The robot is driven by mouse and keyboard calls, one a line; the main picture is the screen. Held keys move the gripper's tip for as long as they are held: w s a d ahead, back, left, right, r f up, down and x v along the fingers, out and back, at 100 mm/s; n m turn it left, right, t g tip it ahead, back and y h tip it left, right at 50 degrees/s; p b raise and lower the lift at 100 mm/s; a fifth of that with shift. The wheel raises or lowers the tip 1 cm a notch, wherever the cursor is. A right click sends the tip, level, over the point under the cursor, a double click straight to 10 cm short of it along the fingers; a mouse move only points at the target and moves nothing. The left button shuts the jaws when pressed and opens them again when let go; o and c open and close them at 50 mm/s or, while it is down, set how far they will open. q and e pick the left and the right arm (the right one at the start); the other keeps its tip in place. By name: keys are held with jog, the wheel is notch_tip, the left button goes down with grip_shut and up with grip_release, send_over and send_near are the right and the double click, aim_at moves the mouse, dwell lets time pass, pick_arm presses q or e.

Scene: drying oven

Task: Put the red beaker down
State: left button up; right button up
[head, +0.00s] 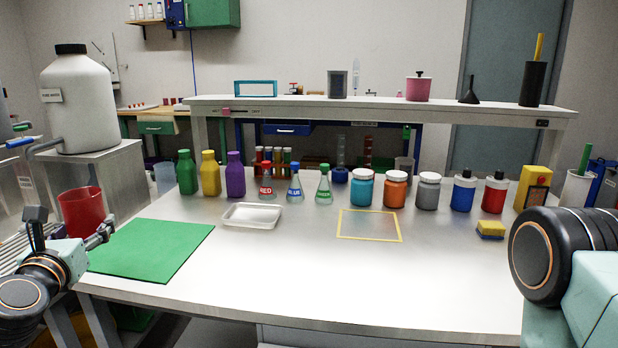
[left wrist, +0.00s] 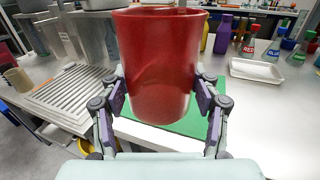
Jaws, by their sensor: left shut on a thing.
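The red beaker (head: 82,213) is upright at the left of the head view, beside the left edge of the green mat (head: 150,250). My left gripper (head: 72,243) is shut on it. In the left wrist view the red beaker (left wrist: 160,65) fills the middle, with the fingers of my left gripper (left wrist: 160,100) on both sides of it. The green mat (left wrist: 185,124) shows behind and below the beaker there, partly hidden by it. My right gripper is not in view; a dark round part of my right arm stands at the right edge of the head view.
A white tray (head: 251,216) stands right of the mat, and a yellow-outlined square (head: 370,238) lies farther right. Bottles, flasks and jars line the back of the table. A ribbed metal drainer (left wrist: 88,90) lies left of the beaker. The table's front middle is clear.

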pick_arm(q)
jog(key=s+d+f+m+h, duration=0.3)
jog(key=s+d+f+h, duration=0.1)
jog(key=d, duration=0.5)
jog(key=s+d+f+m+g+h, duration=0.1)
jog(key=s+d+f+m+h, duration=0.2)
jog(key=d, duration=0.5)
jog(key=s+d+f+m+h, duration=0.3)
jog(key=s+d+f+h, duration=0.3)
jog(key=d, duration=0.3)
jog(key=shift+d+f+g+h, duration=0.3)
jog(key=shift+f+h, duration=0.1)
jog(key=shift+f, duration=0.35)
jog(key=shift+w+d, duration=0.1)
jog(key=shift+d, duration=0.05)
